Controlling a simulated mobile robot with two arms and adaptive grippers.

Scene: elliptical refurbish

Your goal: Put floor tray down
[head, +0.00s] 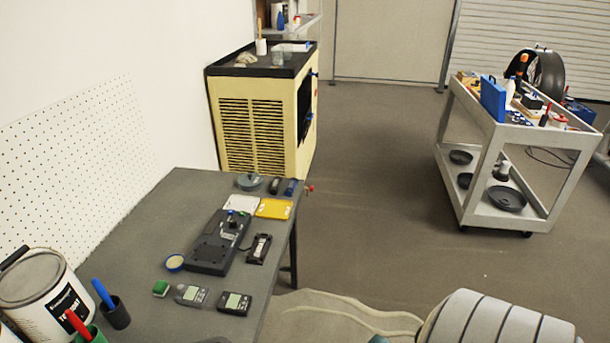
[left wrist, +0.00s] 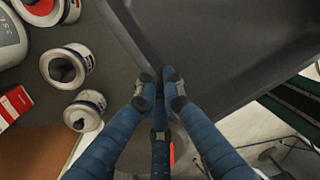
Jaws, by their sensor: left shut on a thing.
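My left gripper (left wrist: 159,88) has blue fingers and is closed on the edge of a dark grey tray in the left wrist view. This looks like the floor tray (left wrist: 235,45). It fills the upper middle and right of that view, with a raised rim and an empty inner surface where it shows. Its far part runs out of the picture. I cannot tell how high it is above any surface. The tray and my left gripper are not clearly seen in the head view. My right gripper is in neither view.
In the left wrist view, cans (left wrist: 67,66) and a red-and-white box (left wrist: 9,104) stand left of the tray. In the head view, a cluttered workbench (head: 140,240) is at left and a loaded cart (head: 470,205) at right, with clear floor (head: 380,180) between.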

